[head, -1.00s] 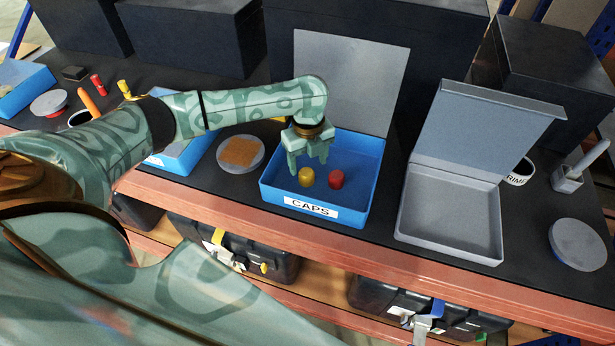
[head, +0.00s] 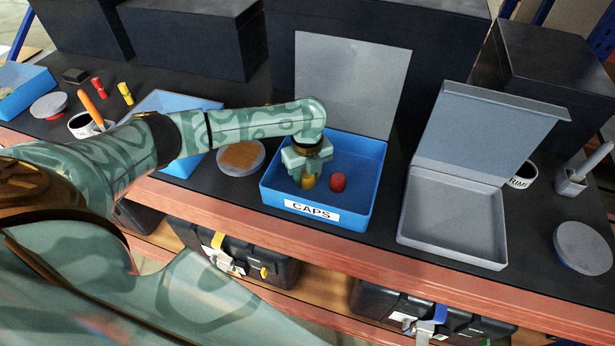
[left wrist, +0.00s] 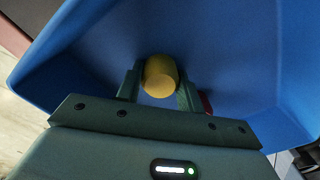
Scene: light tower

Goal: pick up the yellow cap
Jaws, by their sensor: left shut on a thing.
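The yellow cap (head: 308,182) is in the blue box labelled CAPS (head: 268,192). My left gripper (head: 307,178) reaches down into the box and is shut on the yellow cap. In the left wrist view the yellow cap (left wrist: 160,76) sits between the two fingers of my left gripper (left wrist: 160,88). The red cap (head: 338,182) stands just to the right of the yellow one; only a sliver of it shows in the left wrist view (left wrist: 206,102). My right gripper is not in view.
The box's grey lid (head: 350,85) stands open behind it. An open grey box (head: 452,220) is to the right. A round dish with a tan pad (head: 241,157) is to the left. Another blue box (head: 175,103) lies partly behind my left arm.

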